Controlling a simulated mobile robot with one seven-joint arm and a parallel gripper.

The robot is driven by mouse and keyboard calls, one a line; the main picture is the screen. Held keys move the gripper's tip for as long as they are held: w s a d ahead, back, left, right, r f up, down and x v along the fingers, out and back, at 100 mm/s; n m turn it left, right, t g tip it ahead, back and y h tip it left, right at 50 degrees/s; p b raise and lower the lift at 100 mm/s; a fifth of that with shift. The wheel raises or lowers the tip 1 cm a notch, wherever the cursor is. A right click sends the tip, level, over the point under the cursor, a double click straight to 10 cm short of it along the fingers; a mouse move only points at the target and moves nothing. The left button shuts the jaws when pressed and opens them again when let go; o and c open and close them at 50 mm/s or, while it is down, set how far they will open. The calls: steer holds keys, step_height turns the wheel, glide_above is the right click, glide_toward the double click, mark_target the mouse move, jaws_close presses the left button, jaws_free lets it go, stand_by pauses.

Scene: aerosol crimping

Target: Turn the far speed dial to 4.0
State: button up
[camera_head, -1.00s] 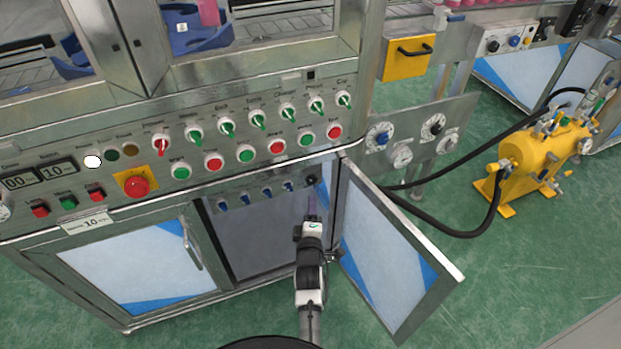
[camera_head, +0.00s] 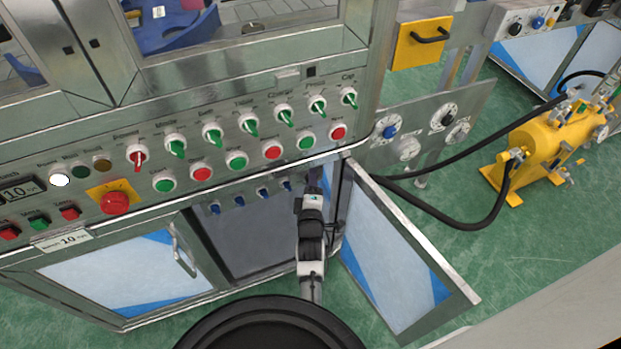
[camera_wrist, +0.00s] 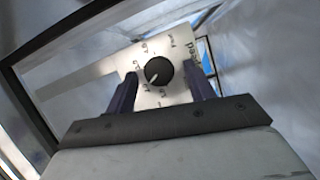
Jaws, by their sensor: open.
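In the wrist view a round black dial knob (camera_wrist: 159,71) with a white pointer line sits on a white plate (camera_wrist: 180,96) with printed marks and partly readable lettering like "Speed". The pointer slants toward the lower left of the picture; the number it meets is too small to read. My gripper (camera_wrist: 161,80) is open, with one dark finger at each side of the knob in the picture. I cannot tell whether either finger touches it. In the head view my gripper (camera_head: 313,190) is at the open cabinet below the control panel, and this knob is hidden.
The open cabinet door (camera_head: 400,262) stands close to the right of my arm. The control panel (camera_head: 255,125) with green and red switches overhangs the cabinet. A side plate with dials (camera_head: 465,100), black hoses (camera_head: 430,213) and a yellow machine (camera_head: 540,145) are at the right.

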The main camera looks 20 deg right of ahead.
steer(key=c, duration=1)
steer(key=shift+r+p, duration=0.15)
steer(key=shift+p, duration=0.2)
steer(key=shift+d+r+m+g+y+p, duration=0.1)
steer(key=shift+m+g+y+p, duration=0.5)
steer(key=shift+m, duration=0.9)
steer(key=shift+d+r+m+g+y+p, duration=0.15)
steer(key=shift+m+g+y, duration=0.2)
steer(key=shift+m+y, duration=0.85)
steer(key=shift+d+r+m+g+y+p, duration=0.15)
steer(key=shift+m+g+y, duration=0.3)
steer(key=shift+m, duration=1.35)
